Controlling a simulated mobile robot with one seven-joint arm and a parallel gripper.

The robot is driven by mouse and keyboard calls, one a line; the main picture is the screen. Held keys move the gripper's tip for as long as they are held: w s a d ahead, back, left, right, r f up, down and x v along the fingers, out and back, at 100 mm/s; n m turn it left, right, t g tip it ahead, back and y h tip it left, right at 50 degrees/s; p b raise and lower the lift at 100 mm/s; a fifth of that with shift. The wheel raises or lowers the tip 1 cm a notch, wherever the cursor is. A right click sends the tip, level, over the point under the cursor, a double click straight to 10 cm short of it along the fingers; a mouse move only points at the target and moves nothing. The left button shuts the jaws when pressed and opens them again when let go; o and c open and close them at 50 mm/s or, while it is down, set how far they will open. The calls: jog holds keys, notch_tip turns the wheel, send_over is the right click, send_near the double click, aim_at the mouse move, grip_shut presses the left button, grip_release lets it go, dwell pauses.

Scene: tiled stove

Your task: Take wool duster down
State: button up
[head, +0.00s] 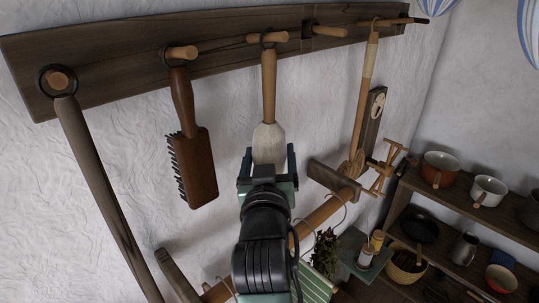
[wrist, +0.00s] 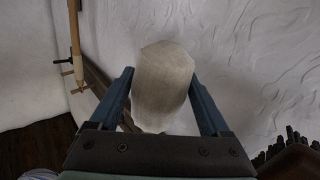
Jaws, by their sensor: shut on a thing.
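The wool duster (head: 268,138) hangs head-down on the wall rack, with a pale wool head and a wooden handle. Its dark ring is at the third peg (head: 277,37) from the left and appears to be around it. My gripper (head: 268,158) is shut on the wool head from below, one finger on each side. In the wrist view the pale head (wrist: 162,90) fills the space between the fingers (wrist: 161,76). The lower end of the head is partly hidden by my gripper.
A brown brush (head: 195,160) hangs close on the left, and a long wooden handle (head: 95,170) beyond it. A slim wooden tool (head: 364,95) hangs on the right. A horizontal wooden rod (head: 325,212) and shelves with pots (head: 441,168) stand lower right.

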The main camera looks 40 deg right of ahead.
jog(key=shift+r, duration=0.6)
jog(key=shift+s+r+p, duration=0.1)
jog(key=shift+p, duration=0.2)
jog(key=s+d+p, duration=0.1)
jog(key=s, duration=0.6)
jog(key=shift+p, duration=0.4)
jog(key=shift+w, duration=0.1)
jog(key=s+f, duration=0.2)
jog(key=s, duration=0.4)
jog(key=shift+d+f, duration=0.15)
jog(key=shift+d, duration=0.25)
